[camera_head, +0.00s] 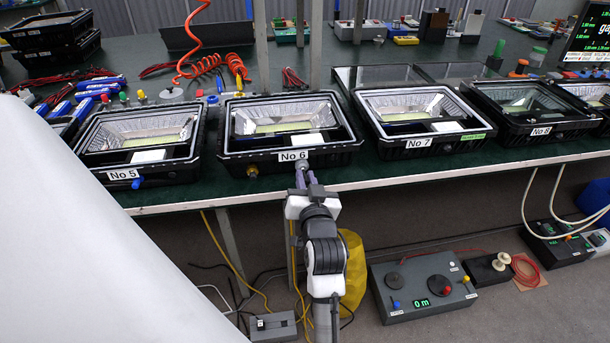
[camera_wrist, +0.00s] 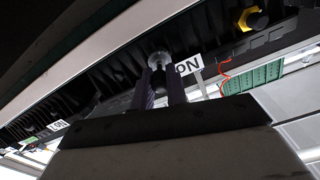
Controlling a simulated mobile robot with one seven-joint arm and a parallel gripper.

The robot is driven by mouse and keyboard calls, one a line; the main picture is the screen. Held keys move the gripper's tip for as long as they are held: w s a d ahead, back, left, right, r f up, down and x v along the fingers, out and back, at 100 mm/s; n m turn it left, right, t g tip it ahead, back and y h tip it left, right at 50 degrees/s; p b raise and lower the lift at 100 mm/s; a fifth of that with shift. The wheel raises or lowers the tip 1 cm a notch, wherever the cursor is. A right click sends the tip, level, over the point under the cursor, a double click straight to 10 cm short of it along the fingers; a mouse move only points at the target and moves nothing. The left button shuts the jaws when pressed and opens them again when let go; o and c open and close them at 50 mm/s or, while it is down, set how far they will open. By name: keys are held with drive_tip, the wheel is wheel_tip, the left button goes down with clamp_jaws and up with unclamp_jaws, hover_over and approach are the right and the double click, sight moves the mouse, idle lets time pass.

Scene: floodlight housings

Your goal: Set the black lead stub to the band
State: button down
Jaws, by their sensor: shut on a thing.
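The housing No 6 (camera_head: 325,158) sits on the green bench with its black front wall facing me. A grey round fitting (camera_head: 302,163) is on that wall, right of the No 6 label; it also shows in the wrist view (camera_wrist: 159,58). The black lead stub (camera_wrist: 158,80) shows as a dark piece below the fitting, between my purple fingers. My gripper (camera_head: 305,178) is shut on it, reaching up from the front; its fingers also show in the wrist view (camera_wrist: 160,76). The fingers hide most of the stub. I cannot make out a band.
A yellow fitting (camera_head: 252,171) with a dark end is left of my gripper on the same wall. Housings No 5 (camera_head: 120,180) and No 7 (camera_head: 425,148) stand either side. A grey control box (camera_head: 420,285) lies on the floor at right. A bench leg stands behind my arm.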

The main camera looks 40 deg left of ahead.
drive_tip(key=c, duration=1.4)
unclamp_jaws()
drive_tip(key=shift+s+d, duration=0.1)
drive_tip(key=shift+d, duration=0.05)
